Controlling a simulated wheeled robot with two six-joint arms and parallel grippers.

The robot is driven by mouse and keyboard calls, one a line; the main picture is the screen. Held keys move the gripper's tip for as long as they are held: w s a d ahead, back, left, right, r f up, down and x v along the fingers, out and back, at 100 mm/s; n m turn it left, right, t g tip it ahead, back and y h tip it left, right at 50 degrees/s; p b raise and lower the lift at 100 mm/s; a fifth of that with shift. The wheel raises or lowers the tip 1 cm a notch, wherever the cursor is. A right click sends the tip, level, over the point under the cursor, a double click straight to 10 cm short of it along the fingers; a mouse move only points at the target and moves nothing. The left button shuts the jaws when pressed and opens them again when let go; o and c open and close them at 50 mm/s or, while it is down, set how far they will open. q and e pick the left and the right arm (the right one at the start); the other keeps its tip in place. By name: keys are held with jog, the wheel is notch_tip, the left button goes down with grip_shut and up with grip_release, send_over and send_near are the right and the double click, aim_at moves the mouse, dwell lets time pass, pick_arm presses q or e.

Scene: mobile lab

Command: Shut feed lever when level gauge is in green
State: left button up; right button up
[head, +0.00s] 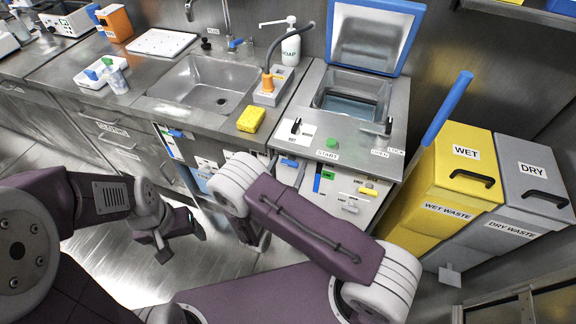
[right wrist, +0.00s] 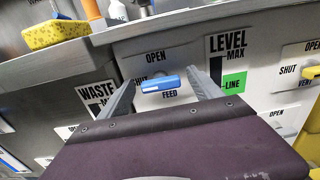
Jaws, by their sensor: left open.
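The blue feed lever (right wrist: 158,84) lies about level on its white plate, marked OPEN above and FEED below. My right gripper (right wrist: 162,88) is open, with one finger on each side of the lever; contact is unclear. In the head view the lever (head: 290,163) shows beyond my right arm, which hides most of that gripper. The level gauge (right wrist: 232,66) is right of the lever, with a dark column and a green LINE patch; a finger covers its lower part. In the head view the gauge (head: 317,183) shows blue low in its column, beside green. My left gripper (head: 183,243) is open and empty over the floor.
Above the panel is an open-lidded tank (head: 352,104) holding liquid. The yellow wet waste bin (head: 455,165) and grey dry waste bin (head: 527,175) stand right. A yellow sponge (head: 251,119) lies by the sink (head: 205,85). A yellow vent lever (right wrist: 312,72) is right of the gauge.

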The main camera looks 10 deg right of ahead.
jog(key=v, duration=0.9)
jog(key=shift+p, duration=0.35)
